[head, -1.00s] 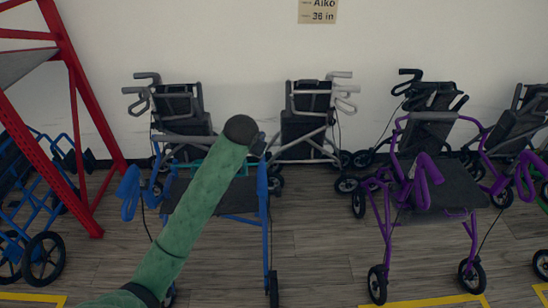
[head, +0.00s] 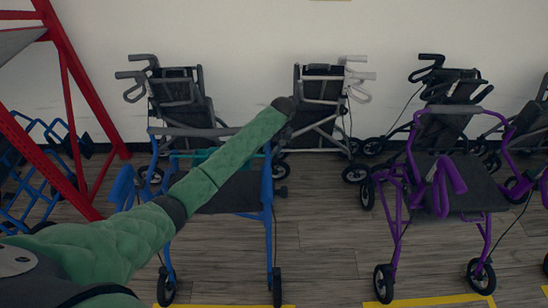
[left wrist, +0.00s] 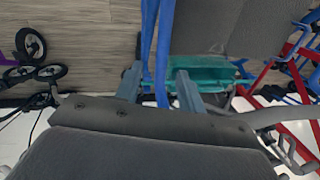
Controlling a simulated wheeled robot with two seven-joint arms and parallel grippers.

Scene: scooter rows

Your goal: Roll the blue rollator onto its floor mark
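The blue rollator (head: 268,235) stands upright at the middle left in the head view, with a dark seat and a teal part near its back. In the left wrist view its blue tubes (left wrist: 163,50) and grey seat (left wrist: 215,25) show. My green left arm crosses over it. My left gripper (left wrist: 158,75) has its two fingers apart, with blue tubing in the gap or just beyond; contact is unclear. In the head view the fingers are hidden at the arm's dark end. A yellow floor mark (head: 225,306) shows at the bottom edge, near the rollator's front wheels. My right gripper is out of view.
A red frame (head: 62,90) stands at the left with blue wheeled frames behind it. Grey walkers (head: 180,95) line the wall. A purple rollator (head: 405,205) stands to the right above another yellow mark (head: 430,300). Bare floor (head: 325,240) lies between the blue and purple rollators.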

